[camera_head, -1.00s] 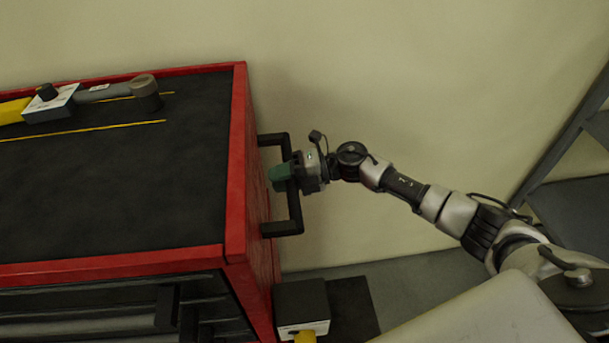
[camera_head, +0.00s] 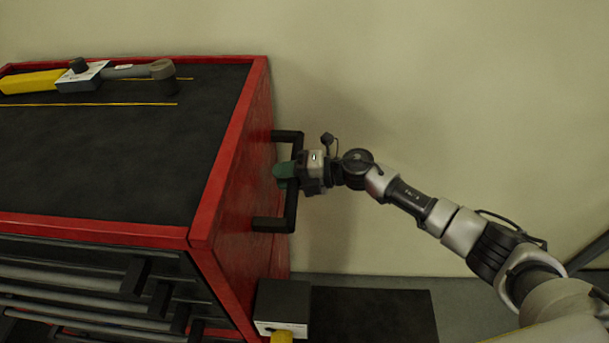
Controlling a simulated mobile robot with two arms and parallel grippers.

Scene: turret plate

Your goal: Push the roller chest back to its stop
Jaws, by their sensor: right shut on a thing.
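The red roller chest (camera_head: 232,185) stands at the left, with a black top and several drawers with grey handles on its front. A black push handle (camera_head: 291,213) sticks out from its right side. My right gripper (camera_head: 286,174), with green fingertips, is shut on the upright bar of this handle. My right arm reaches in from the lower right. My left gripper is not in view.
A yellow-handled tool (camera_head: 35,82) with a grey head lies on the chest top. A black box (camera_head: 283,305) with a white label and a yellow part sits by the chest's lower right corner. A dark mat (camera_head: 375,313) lies on the floor beside it. A pale wall (camera_head: 450,90) is behind.

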